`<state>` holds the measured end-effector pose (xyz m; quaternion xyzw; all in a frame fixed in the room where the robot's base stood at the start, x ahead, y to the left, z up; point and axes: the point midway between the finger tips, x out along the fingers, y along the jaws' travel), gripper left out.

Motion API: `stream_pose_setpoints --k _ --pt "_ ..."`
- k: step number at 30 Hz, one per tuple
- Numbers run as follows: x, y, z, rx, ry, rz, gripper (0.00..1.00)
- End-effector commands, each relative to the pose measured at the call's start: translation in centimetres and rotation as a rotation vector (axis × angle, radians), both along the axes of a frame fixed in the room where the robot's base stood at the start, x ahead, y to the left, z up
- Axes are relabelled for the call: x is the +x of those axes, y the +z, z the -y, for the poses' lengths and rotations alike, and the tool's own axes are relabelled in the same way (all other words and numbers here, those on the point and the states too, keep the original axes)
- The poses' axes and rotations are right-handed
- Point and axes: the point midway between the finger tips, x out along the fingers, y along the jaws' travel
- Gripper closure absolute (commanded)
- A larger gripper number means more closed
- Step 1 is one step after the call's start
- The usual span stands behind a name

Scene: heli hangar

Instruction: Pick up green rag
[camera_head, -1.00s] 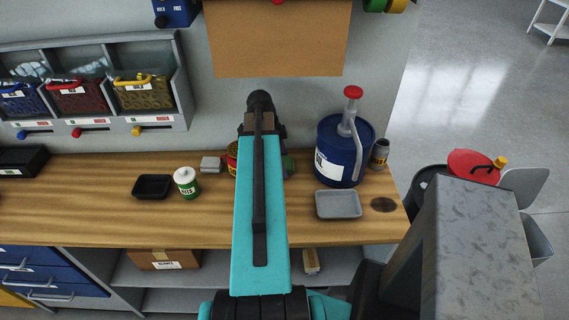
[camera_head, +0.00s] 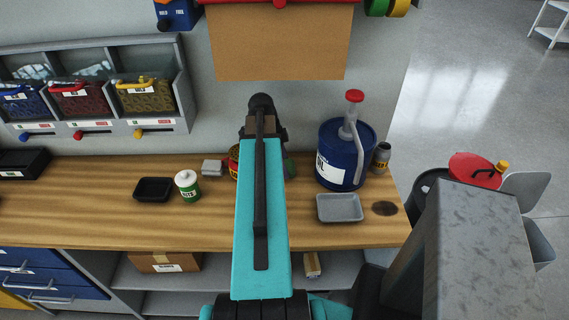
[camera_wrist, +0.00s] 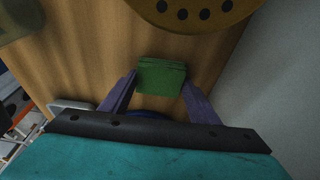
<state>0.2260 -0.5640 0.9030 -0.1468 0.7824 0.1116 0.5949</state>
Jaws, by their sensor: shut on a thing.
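The green rag (camera_wrist: 162,77) is a small folded green block between the two purple-grey fingertips of my gripper (camera_wrist: 160,83) in the wrist view. The fingers are shut on it, one at each side. Wood bench surface shows behind it. In the head view my teal arm reaches over the bench and hides the gripper. Only a small dark green edge of the rag (camera_head: 291,167) shows just right of the arm.
The wooden bench (camera_head: 100,220) holds a black tray (camera_head: 153,189), a white-green can (camera_head: 187,186), a grey tray (camera_head: 340,208) and a blue drum with a pump (camera_head: 341,158). A yellow disc with holes (camera_wrist: 195,8) is close beyond the rag. A cardboard-brown panel (camera_head: 280,45) hangs above.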

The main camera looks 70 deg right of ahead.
Motion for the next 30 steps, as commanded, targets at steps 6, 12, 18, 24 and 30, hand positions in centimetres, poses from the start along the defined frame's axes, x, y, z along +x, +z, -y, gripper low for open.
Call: stream_pose_setpoints --k 6,12,18,24,30 --pt "0.0 0.9 0.0 -0.001 0.0 0.0 0.7" --pt "0.1 2.6 0.0 -0.002 0.001 0.001 0.7" --pt "0.1 5.0 0.1 -0.003 0.001 0.001 0.7" --pt "0.1 7.4 0.1 -0.002 0.001 0.001 0.7" --pt "0.1 9.1 0.1 -0.002 0.001 0.0 0.7"
